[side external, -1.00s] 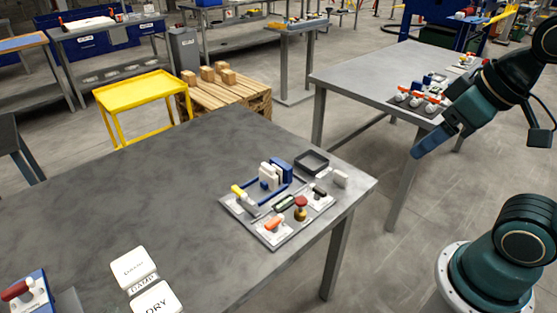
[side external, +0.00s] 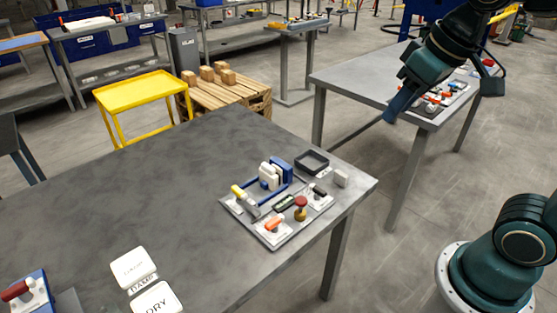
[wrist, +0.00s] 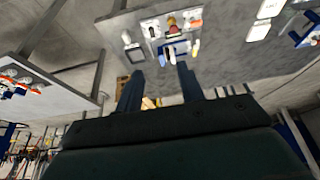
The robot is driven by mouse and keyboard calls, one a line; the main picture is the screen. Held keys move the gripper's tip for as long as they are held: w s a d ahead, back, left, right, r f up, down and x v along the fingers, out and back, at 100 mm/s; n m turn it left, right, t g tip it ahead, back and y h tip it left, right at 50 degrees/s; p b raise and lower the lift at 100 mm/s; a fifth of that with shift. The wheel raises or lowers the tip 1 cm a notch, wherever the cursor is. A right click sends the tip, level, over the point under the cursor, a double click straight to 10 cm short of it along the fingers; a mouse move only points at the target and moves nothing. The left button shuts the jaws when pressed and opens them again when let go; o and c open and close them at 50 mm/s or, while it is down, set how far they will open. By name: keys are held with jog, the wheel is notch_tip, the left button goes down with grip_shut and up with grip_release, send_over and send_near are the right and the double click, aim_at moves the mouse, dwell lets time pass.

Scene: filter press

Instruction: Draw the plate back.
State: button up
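The small filter press (side external: 270,198) sits on a grey base near the right corner of the dark table. White plates (side external: 267,174) stand upright between blue rails, in front of a blue end block (side external: 282,168). A yellow-tipped handle (side external: 238,191) is at the other end of the rails. My gripper (side external: 392,116) is in the air to the right of the press, well apart from it. In the wrist view my gripper (wrist: 159,72) has its two fingers apart with nothing held, and the press (wrist: 172,47) shows small beyond the fingertips. Which plate is meant cannot be told.
The base also carries an orange handle (side external: 274,222) and a red knob (side external: 301,202). A black tray (side external: 312,162) and a white block (side external: 341,178) lie close by. White cards (side external: 133,267) lie at the front left. A second table (side external: 345,75) with equipment stands behind my gripper.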

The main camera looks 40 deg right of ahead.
jog(key=w+g, duration=0.1)
jog(key=w, duration=0.8)
jog(key=g, duration=0.4)
send_over(268, 166)
notch_tip(268, 166, down, 16)
jog(key=shift+r, duration=0.2)
jog(key=shift+f, duration=0.1)
notch_tip(268, 166, down, 14)
jog(key=shift+r, duration=0.2)
grip_shut()
